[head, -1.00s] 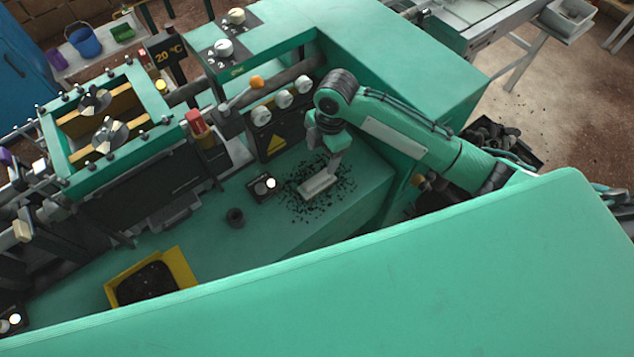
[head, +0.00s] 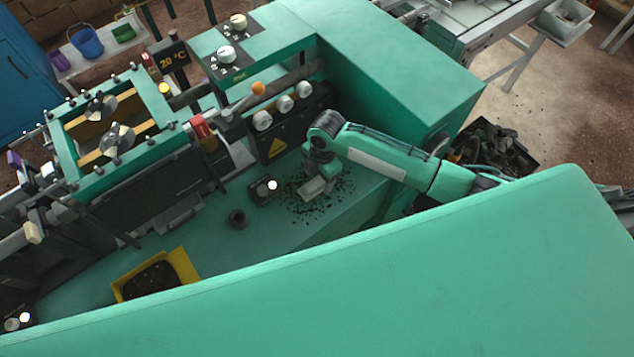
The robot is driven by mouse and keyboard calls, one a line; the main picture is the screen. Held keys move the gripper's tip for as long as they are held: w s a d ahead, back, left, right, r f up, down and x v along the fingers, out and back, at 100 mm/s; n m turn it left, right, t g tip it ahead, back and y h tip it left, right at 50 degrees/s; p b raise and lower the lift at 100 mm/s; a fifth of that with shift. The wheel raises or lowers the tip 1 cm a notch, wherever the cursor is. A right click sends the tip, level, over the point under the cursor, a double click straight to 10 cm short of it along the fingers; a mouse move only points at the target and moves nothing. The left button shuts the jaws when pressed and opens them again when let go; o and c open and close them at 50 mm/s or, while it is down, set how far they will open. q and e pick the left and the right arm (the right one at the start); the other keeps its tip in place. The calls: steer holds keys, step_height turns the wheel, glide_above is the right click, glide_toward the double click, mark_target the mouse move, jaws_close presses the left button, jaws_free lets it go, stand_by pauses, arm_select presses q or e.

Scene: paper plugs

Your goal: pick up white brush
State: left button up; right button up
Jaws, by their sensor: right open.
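The white brush (head: 311,188) lies on the green machine bed among scattered black bits. My right arm reaches in from the right, and its gripper (head: 322,182) points down over the brush. The gripper is open, close above or around the brush's upper side. The arm's wrist hides part of the brush, and I cannot tell whether the fingers touch it. My left gripper is not in view.
Black bits (head: 340,190) surround the brush. A small box with a white button (head: 264,190) and a dark ring (head: 237,217) stand to the left. A yellow tray (head: 187,266) holds black material. A panel with white knobs (head: 284,104) rises behind.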

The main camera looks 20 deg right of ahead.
mark_target(317, 180)
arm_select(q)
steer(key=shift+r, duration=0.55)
arm_select(e)
steer(key=shift+s+a+f, duration=0.1)
steer(key=shift+a+f, duration=0.1)
steer(key=shift+f, duration=1.2)
steer(key=c, duration=1.2)
steer(key=shift+r, duration=0.1)
